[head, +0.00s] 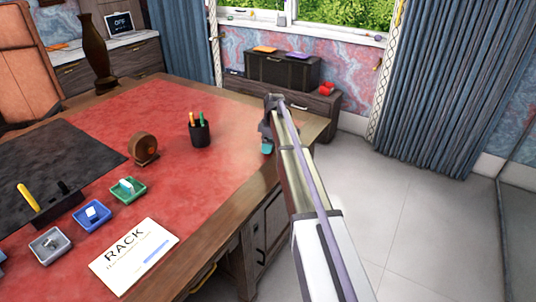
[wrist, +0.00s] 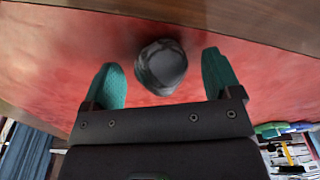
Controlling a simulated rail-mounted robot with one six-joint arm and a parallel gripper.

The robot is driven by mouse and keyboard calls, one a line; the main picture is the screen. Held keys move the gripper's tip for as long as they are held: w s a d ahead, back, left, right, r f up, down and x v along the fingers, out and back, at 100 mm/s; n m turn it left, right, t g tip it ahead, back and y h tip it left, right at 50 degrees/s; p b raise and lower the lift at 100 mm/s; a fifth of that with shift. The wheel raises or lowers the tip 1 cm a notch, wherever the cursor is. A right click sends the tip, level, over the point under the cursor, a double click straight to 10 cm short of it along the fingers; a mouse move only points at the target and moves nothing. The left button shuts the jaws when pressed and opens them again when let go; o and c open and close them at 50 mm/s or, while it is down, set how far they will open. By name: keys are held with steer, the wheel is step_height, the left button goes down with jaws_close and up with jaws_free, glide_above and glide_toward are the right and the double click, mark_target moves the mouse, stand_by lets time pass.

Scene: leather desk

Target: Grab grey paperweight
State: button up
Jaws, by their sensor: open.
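The grey paperweight (wrist: 162,66) shows in the wrist view as a dark grey, rounded, faceted lump on the red desk top. It lies between and just beyond the two teal fingertips of my gripper (wrist: 163,85). The fingers are apart, with red surface visible on both sides of the paperweight, and neither appears to touch it. In the head view my gripper (head: 267,147) is low over the right edge of the red desk top, and the paperweight is hidden there behind my arm and gripper.
A black pen cup (head: 200,133) stands left of my gripper. A round brown object (head: 144,149), small green (head: 128,190), blue (head: 92,215) and grey (head: 51,245) trays, and a RACK card (head: 134,254) are further left. The wooden desk edge (head: 232,215) is close by.

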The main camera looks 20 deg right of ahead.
steer(key=shift+a+f, duration=0.1)
steer(key=shift+f, duration=0.3)
steer(key=c, duration=1.1)
